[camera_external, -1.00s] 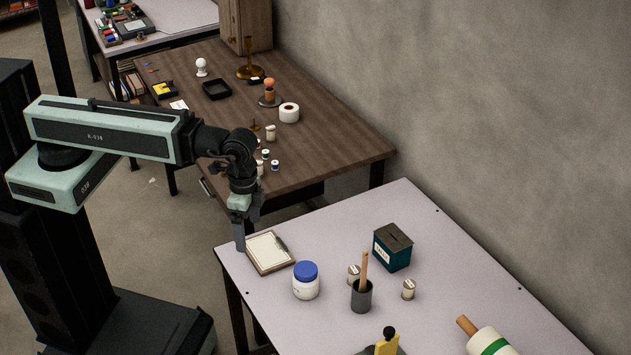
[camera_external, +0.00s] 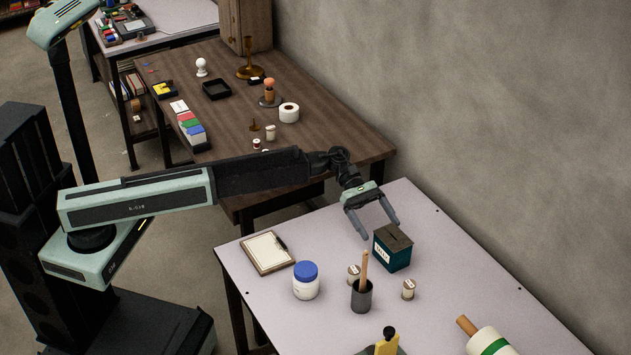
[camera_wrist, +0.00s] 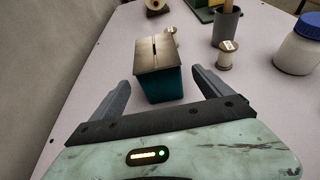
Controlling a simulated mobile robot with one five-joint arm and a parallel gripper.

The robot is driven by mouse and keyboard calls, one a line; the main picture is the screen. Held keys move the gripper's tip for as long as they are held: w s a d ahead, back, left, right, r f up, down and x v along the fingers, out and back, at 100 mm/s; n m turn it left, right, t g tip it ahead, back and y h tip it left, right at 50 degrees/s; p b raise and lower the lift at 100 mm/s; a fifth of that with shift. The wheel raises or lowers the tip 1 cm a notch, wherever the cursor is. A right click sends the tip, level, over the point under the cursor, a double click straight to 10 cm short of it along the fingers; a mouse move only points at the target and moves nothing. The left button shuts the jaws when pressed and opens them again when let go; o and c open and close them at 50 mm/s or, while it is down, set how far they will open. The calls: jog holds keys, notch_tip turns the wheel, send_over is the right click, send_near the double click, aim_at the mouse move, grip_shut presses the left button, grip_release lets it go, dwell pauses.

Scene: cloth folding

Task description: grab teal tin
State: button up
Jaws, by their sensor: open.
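The teal tin (camera_external: 391,252) is a box with a dark slotted lid and a white label on its left face. It stands upright on the pale table (camera_external: 320,230). My gripper (camera_external: 382,230) is open just behind the tin in the external view, above the table. In the wrist view the tin (camera_wrist: 160,70) stands ahead, between the lines of the two spread fingers (camera_wrist: 163,88). Nothing is held, and I cannot tell from these views that either finger touches the tin.
A dark cup with a wooden handle (camera_external: 362,294), two small spools (camera_external: 408,289), a white jar with a blue lid (camera_external: 306,282) and a clipboard (camera_external: 268,253) are near the tin. A wall (camera_external: 500,120) runs along the right. The table behind the tin is clear.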

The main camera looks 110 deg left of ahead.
aim_at(397, 241)
jog(key=b+x, duration=0.2)
jog(key=x, duration=0.6)
jog(key=shift+w+r+b, duration=0.15)
jog(key=shift+r+b, duration=0.05)
jog(key=shift+b, duration=0.1)
jog(key=shift+r, duration=0.1)
jog(key=c, duration=1.8)
jog(key=shift+o, duration=0.2)
jog(key=shift+r, duration=0.15)
jog(key=shift+r+p, duration=0.3)
jog(key=shift+p, duration=0.25)
notch_tip(397, 241, up, 3)
jog(key=p, duration=0.3)
jog(key=s+d, duration=0.1)
jog(key=s, duration=0.6)
jog(key=s+d+r+p, duration=0.1)
jog(key=s+d, duration=0.1)
jog(key=s, duration=0.6)
jog(key=shift+s+d+r, duration=0.15)
jog(key=shift+s+d, duration=0.15)
jog(key=shift+s, duration=0.05)
